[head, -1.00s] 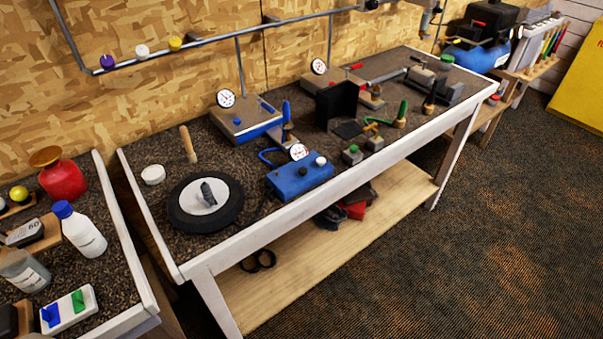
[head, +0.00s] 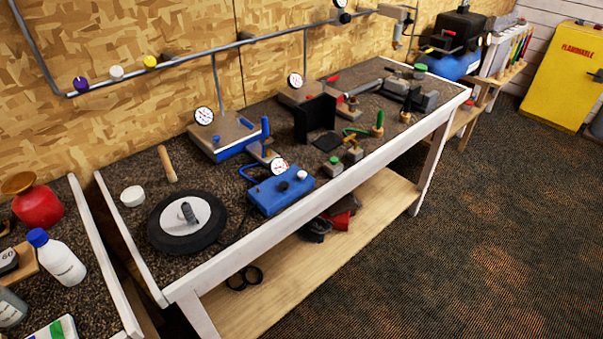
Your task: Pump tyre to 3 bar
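The tyre (head: 159,237) is a black ring on a pale hub (head: 177,213), lying flat at the left end of the workbench in the head view. A short dark upright piece stands at the hub's middle. A blue box (head: 278,196) with a white-faced gauge (head: 279,166), a dark knob and a white knob sits just right of the tyre. A blue hose (head: 246,174) loops from it. I cannot read the gauge's value. Neither of my grippers shows.
The workbench (head: 240,253) also holds a blue-sided gauge stand (head: 222,144), a wooden peg (head: 168,164), a white round tub (head: 132,196) and a black upright panel (head: 315,117). A side table with a red flask (head: 38,206) stands at left. The carpet at right is clear.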

